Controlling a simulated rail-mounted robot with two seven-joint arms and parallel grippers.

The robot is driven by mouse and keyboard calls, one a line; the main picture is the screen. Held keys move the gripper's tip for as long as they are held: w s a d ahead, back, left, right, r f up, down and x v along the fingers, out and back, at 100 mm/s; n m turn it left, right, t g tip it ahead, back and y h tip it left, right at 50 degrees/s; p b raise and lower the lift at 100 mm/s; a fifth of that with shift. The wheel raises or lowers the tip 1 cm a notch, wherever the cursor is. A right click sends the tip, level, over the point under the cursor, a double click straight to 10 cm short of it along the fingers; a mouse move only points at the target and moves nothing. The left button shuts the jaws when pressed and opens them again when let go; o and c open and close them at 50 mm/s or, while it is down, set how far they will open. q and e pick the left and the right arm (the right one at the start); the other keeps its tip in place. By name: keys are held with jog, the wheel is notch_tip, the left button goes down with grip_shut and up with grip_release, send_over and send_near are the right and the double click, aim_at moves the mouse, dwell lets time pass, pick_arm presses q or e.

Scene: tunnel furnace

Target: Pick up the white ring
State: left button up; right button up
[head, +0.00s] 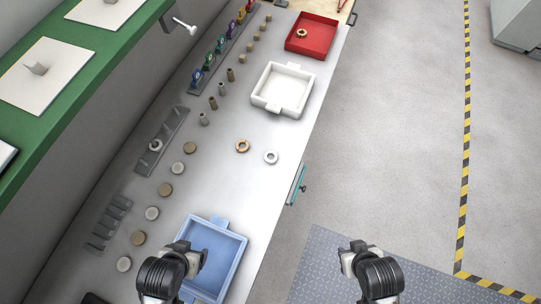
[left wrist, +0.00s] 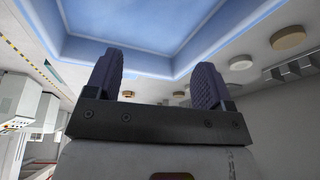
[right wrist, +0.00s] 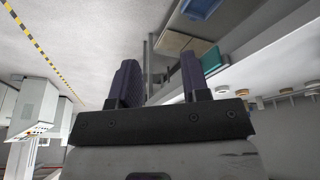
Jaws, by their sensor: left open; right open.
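The white ring (head: 271,157) lies flat on the grey bench top, near its right edge, in the head view. A tan ring (head: 242,146) lies just left of it, apart from it. My left gripper (head: 187,250) is open and empty over the blue tray, well short of the white ring; its spread fingers show in the left wrist view (left wrist: 157,82). My right gripper (head: 352,257) is open and empty, out beyond the bench's right edge over the floor; its fingers show in the right wrist view (right wrist: 159,82). I cannot surely identify the white ring in either wrist view.
The blue tray (head: 238,246) is at the near end, a white tray (head: 262,101) and a red tray (head: 325,37) farther off. Round discs and small cylinders line the left side, beside a grey rack (head: 172,138) holding another pale ring. Bench around the white ring is clear.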

jog(key=o, duration=0.7)
jog(key=shift+a, duration=0.1)
